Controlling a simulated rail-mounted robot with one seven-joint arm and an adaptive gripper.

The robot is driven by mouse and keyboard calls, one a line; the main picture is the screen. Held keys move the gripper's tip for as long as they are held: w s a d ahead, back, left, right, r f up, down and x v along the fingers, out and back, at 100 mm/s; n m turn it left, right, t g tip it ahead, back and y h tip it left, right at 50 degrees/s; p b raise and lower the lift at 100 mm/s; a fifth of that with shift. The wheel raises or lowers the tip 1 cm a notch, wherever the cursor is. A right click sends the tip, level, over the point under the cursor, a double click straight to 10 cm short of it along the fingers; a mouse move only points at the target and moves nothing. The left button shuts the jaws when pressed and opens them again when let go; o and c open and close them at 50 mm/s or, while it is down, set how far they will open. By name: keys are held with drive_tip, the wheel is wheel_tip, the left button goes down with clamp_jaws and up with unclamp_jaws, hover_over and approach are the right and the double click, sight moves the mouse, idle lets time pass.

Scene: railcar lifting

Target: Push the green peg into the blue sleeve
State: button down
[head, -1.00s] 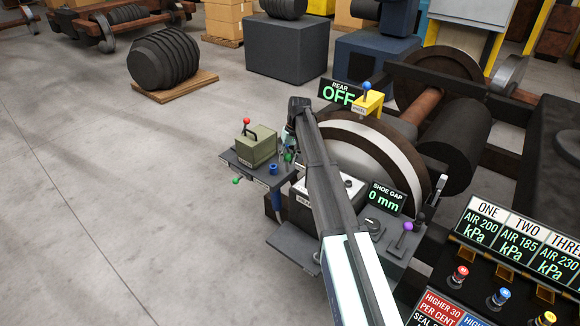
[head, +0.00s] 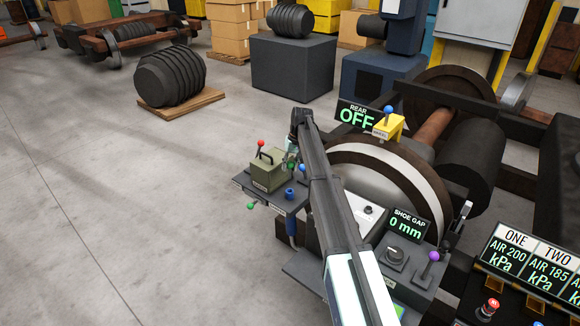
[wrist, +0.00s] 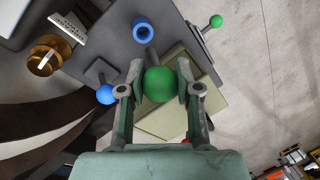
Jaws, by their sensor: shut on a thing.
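In the wrist view my gripper (wrist: 159,82) is shut on the round green head of the green peg (wrist: 159,85). The arm partly hides the held peg there.
The olive box (head: 270,172) with a black handle and red ball stands on the grey shelf (head: 242,184). A blue ball knob (wrist: 105,94) is close left of my gripper. A green-knobbed lever (wrist: 216,21) sticks out from the shelf edge. A brass knob (wrist: 45,60) is farther left.

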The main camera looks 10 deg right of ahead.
sight(289, 178)
drive_tip(key=shift+d+b+x, duration=0.2)
drive_tip(key=shift+b+x, duration=0.1)
drive_tip(key=shift+x, duration=0.65)
drive_tip(key=shift+d+b+x, duration=0.2)
drive_tip(key=shift+b+x, duration=0.05)
drive_tip(key=shift+x, duration=0.7)
drive_tip(key=shift+d+b+x, duration=0.2)
drive_tip(key=shift+b+x, duration=0.1)
drive_tip(key=shift+x, duration=0.65)
drive_tip(key=shift+d+b+x, duration=0.25)
drive_tip(key=shift+x, duration=0.9)
drive_tip(key=shift+d+b+x, duration=0.2)
drive_tip(key=shift+d+x, duration=0.05)
drive_tip(key=shift+x, duration=0.9)
drive_tip(key=c, duration=0.7)
unclamp_jaws()
drive_tip(key=shift+w+f, duration=0.1)
drive_tip(key=shift+w, duration=0.05)
drive_tip(key=v, duration=1.2)
drive_tip(key=shift+a, duration=0.1)
